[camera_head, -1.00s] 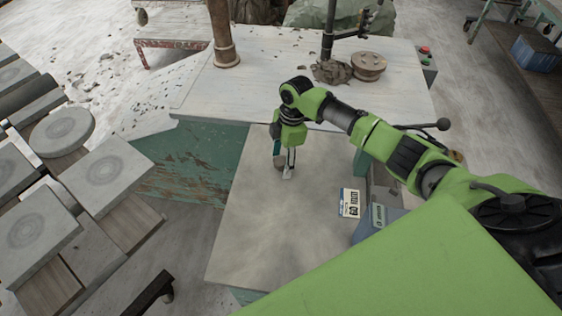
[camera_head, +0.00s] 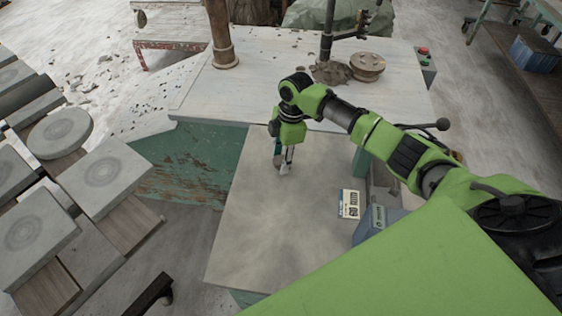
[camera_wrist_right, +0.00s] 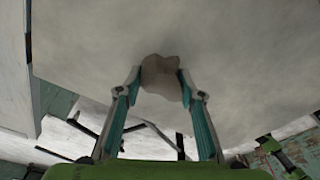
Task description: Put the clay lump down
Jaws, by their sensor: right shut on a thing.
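The clay lump (camera_wrist_right: 162,78) is a small grey-brown, irregular piece. In the right wrist view it sits between the two fingertips of my right gripper (camera_wrist_right: 160,88), which is shut on it. In the head view my right gripper (camera_head: 283,165) points down over the far part of the pale lower tabletop (camera_head: 280,230), and the lump shows only partly at its left finger. I cannot tell whether the lump touches the surface. My left gripper is not in view.
A white label card (camera_head: 349,204) and a blue-grey box (camera_head: 378,224) are at the right of the lower tabletop. Behind it stands a higher bench (camera_head: 250,100) with a post, clay scraps and a round brown weight (camera_head: 367,66). The lower tabletop's front and left are clear.

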